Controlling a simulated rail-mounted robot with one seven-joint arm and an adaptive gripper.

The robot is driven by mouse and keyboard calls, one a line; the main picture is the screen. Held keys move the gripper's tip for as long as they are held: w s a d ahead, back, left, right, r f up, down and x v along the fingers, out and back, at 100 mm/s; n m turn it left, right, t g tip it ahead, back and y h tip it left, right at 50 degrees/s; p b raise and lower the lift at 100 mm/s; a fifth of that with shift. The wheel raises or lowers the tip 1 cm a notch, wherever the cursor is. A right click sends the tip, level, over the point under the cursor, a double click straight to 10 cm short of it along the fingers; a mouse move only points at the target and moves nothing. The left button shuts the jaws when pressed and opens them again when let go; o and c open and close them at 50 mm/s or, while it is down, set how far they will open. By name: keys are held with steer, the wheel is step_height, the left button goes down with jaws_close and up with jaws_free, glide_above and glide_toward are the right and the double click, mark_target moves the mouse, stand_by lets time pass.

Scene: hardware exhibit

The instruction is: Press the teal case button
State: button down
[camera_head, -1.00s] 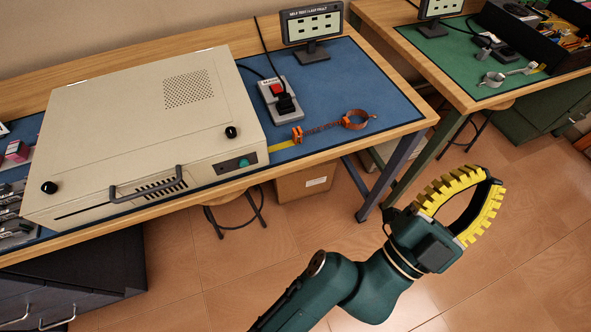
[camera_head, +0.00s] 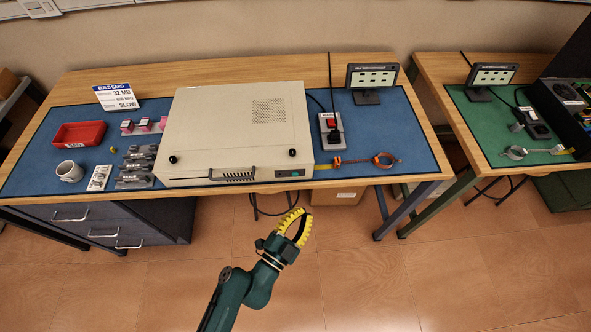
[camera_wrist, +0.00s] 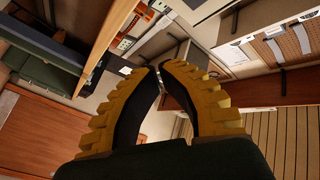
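The beige computer case (camera_head: 215,125) lies flat on the blue mat of the left workbench. Its teal button (camera_head: 295,173) is on a small dark panel at the right end of the front face. My gripper (camera_head: 303,212) is in front of the bench, below the button in the head view and apart from it. Its yellow ribbed fingers curve together with tips almost meeting, and nothing is between them. In the wrist view the fingertips (camera_wrist: 158,68) also come together, empty. I cannot clearly make out the button there.
Right of the case are a red-switch power box (camera_head: 331,131), an orange wrist strap (camera_head: 383,161) and a small monitor (camera_head: 372,80). A red tray (camera_head: 78,134) and a mug (camera_head: 69,171) stand left. A green-matted bench (camera_head: 500,135) is at right. Floor in front is clear.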

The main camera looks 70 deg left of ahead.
glide_toward(306, 172)
steer(key=shift+w+d+p+x, duration=0.15)
steer(key=shift+x, duration=1.15)
steer(key=shift+w+d+p+x, duration=0.15)
steer(key=shift+d+x, duration=0.05)
steer(key=shift+x, duration=1.1)
steer(key=shift+w+a, duration=0.1)
steer(key=shift+a, duration=0.3)
steer(key=shift+w+a, duration=0.1)
steer(key=shift+a, duration=0.35)
steer(key=shift+d, duration=0.1)
steer(key=shift+s+d+p, duration=0.2)
steer(key=shift+d+p, duration=0.1)
steer(key=shift+d, duration=0.5)
